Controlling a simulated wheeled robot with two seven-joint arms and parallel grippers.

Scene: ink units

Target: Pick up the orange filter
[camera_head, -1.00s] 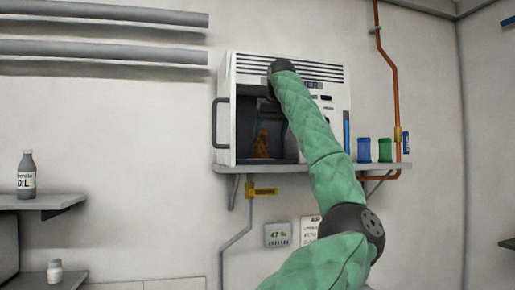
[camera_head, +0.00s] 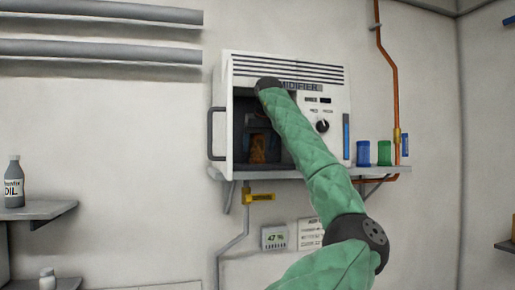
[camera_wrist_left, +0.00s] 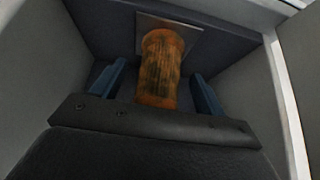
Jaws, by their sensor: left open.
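The orange filter (camera_head: 258,150) is an upright, dark-stained cylinder inside the open bay of the white humidifier unit (camera_head: 335,107). In the left wrist view the filter (camera_wrist_left: 160,68) stands in front of a pale square plate at the back of the bay. My left gripper (camera_wrist_left: 158,74) is open, with one blue finger on each side of the filter and a visible gap at both sides. In the head view my left gripper (camera_head: 258,127) is in the dark bay, partly hidden by my wrist. My right gripper is not in view.
The unit stands on a grey wall shelf (camera_head: 400,169). Its open door with a handle (camera_head: 211,134) is at the left of the bay. Blue (camera_head: 363,152) and green (camera_head: 384,152) canisters stand right of the unit. An oil bottle (camera_head: 14,188) stands on a shelf at far left.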

